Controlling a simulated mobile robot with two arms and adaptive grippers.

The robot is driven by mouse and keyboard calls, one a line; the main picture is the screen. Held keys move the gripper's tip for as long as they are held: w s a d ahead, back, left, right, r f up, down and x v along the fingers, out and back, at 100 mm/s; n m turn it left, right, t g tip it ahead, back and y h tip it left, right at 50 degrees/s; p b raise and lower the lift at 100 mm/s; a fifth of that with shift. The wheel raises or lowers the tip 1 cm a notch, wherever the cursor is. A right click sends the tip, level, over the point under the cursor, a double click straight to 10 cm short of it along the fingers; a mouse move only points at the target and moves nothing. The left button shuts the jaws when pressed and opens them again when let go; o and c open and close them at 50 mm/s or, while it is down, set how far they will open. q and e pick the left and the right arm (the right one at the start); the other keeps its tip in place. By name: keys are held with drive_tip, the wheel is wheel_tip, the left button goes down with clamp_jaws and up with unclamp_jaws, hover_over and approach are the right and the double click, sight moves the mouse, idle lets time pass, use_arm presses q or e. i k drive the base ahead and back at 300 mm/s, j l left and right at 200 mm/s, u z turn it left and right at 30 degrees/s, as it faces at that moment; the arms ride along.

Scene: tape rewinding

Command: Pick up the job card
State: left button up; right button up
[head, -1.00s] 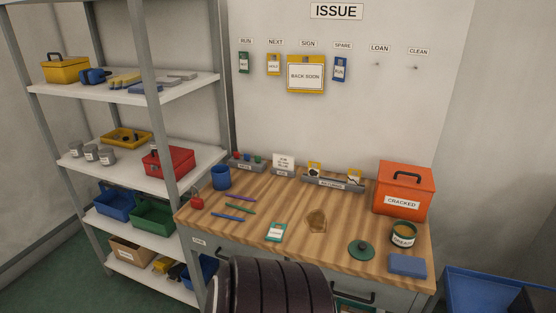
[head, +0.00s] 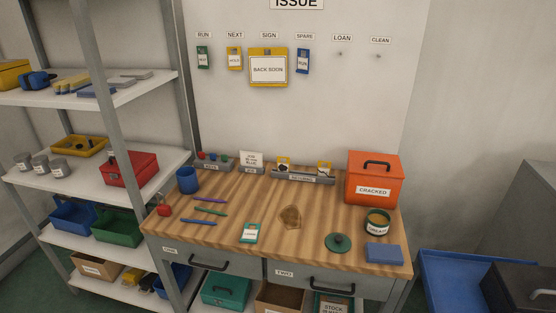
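A small green-edged card with a white label (head: 250,233) lies flat on the wooden bench top (head: 330,225), near its front edge; its print is too small to read. Other tags hang on the wall: a green one (head: 203,57) under RUN, a yellow one (head: 234,58) under NEXT and a blue one (head: 303,61) under SPARE. A larger yellow-framed BACK SOON sign (head: 268,67) hangs under SIGN. I cannot tell for sure which is the job card. Neither of my grippers is in view.
The bench holds a blue cup (head: 187,180), several pens, a brown patch (head: 290,217), a green lid (head: 338,243), a labelled tin (head: 376,222), a blue block (head: 383,253) and an orange CRACKED box (head: 373,178). Shelves (head: 60,180) stand left; a blue bin (head: 460,280) stands right.

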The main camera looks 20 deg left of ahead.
sight(248, 159)
drive_tip(key=u, duration=0.9)
